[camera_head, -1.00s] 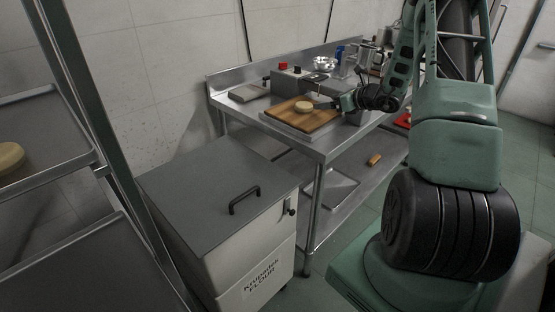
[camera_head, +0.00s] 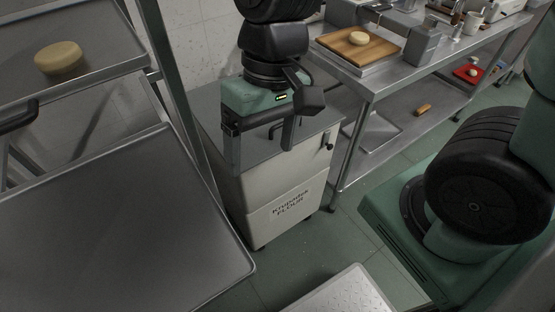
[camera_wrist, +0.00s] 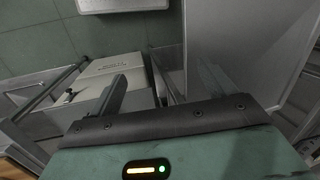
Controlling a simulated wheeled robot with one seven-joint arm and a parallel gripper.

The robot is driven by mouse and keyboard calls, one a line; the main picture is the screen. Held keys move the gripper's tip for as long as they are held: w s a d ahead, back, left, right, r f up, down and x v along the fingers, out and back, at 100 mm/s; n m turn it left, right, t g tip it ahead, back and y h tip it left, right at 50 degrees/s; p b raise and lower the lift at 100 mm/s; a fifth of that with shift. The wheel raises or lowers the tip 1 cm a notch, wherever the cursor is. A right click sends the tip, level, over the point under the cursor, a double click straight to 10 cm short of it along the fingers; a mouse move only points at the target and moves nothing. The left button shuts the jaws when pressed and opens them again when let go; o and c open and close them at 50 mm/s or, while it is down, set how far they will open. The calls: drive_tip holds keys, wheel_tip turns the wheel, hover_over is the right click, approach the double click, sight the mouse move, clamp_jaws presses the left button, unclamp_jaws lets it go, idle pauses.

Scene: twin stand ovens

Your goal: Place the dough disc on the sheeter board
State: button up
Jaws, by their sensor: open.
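My gripper (camera_head: 261,145) hangs in front of the flour bin, between the rack and the bench, apart from both discs. Its two fingers are spread with nothing between them. In the wrist view the open fingers (camera_wrist: 162,84) show too, with the bin behind them; neither disc can be made out there.
The flour bin (camera_head: 285,200) stands between rack and bench. A lower rack tray (camera_head: 130,225) is bare and juts forward at left. The steel bench (camera_head: 372,82) carries several utensils. A red tray (camera_head: 468,73) lies on its lower shelf. Some green floor is clear between bin and base.

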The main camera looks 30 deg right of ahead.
drive_tip(key=s+n, duration=0.2)
drive_tip(key=s+n+t+h, duration=0.1)
drive_tip(key=s+n, duration=0.1)
drive_tip(key=n, duration=0.1)
drive_tip(key=shift+s+r+n+h, duration=0.1)
drive_tip(key=shift+s+n+h, duration=0.05)
drive_tip(key=shift+n+h, duration=0.15)
drive_tip(key=shift+r, duration=0.1)
wheel_tip(320, 180, up, 6)
drive_tip(key=p, duration=0.6)
